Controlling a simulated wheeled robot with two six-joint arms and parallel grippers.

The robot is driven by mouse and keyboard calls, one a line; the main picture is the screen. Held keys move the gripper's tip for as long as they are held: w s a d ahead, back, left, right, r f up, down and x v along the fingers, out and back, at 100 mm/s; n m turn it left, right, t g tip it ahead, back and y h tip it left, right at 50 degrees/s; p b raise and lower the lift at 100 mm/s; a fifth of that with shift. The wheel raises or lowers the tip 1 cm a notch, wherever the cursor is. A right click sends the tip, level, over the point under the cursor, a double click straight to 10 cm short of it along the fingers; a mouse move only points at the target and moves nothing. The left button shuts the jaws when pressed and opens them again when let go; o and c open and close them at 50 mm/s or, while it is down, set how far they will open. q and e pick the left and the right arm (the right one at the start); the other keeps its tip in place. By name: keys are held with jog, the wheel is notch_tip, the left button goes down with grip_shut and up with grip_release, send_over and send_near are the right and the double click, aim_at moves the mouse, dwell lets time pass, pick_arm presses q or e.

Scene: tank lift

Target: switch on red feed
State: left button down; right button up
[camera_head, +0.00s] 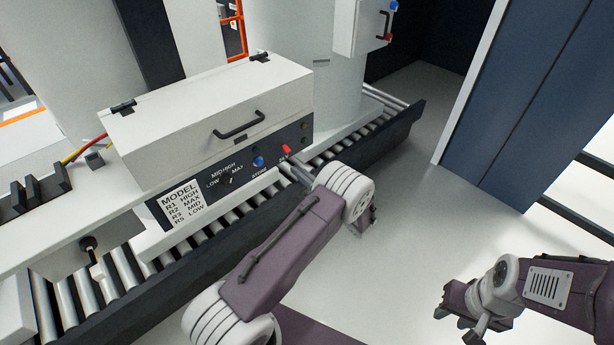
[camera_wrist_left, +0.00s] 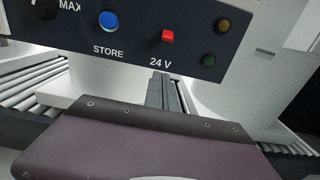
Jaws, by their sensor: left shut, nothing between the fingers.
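The red switch (camera_head: 287,149) sits on the dark front panel (camera_head: 213,178) of a white box. In the left wrist view, the red switch (camera_wrist_left: 168,36) is above the label "24 V". My left gripper (camera_head: 288,168) is shut and empty, its fingertips just below the switch. In the left wrist view, the left gripper (camera_wrist_left: 162,80) points at the panel, with its tips near the "24 V" label. I cannot tell whether they touch the panel. My right gripper (camera_head: 456,318) is low at the right, away from the box; its jaws are unclear.
A blue button (camera_wrist_left: 108,21) marked STORE and a black knob (camera_wrist_left: 42,8) are left of the switch. A dark amber lamp (camera_wrist_left: 222,25) and a dark green lamp (camera_wrist_left: 208,60) are right of it. A roller conveyor (camera_head: 345,143) runs below the box. Floor at right is clear.

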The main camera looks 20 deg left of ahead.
aim_at(289, 151)
pick_arm(q)
jog(key=a+r, duration=0.1)
jog(key=r, duration=0.1)
jog(key=w+a+r+p, duration=0.1)
jog(key=r, duration=0.1)
jog(key=shift+a, duration=0.3)
jog(key=shift+f, duration=0.1)
jog(key=shift+d+r+g+h+p, duration=0.25)
jog(key=shift+r+h+p, duration=0.45)
jog(key=shift+p, duration=1)
notch_tip(289, 151, up, 2)
jog(key=g+h+p, duration=0.1)
jog(key=h+p, duration=0.1)
jog(key=p, duration=0.1)
jog(key=h+p, duration=0.2)
jog(key=p, duration=0.2)
jog(key=shift+s+d+g, duration=0.1)
jog(key=shift+s+g, duration=0.05)
jog(key=shift+g, duration=0.2)
jog(key=shift+f+b, duration=0.4)
jog(key=shift+b, duration=0.1)
jog(key=shift+r, duration=0.1)
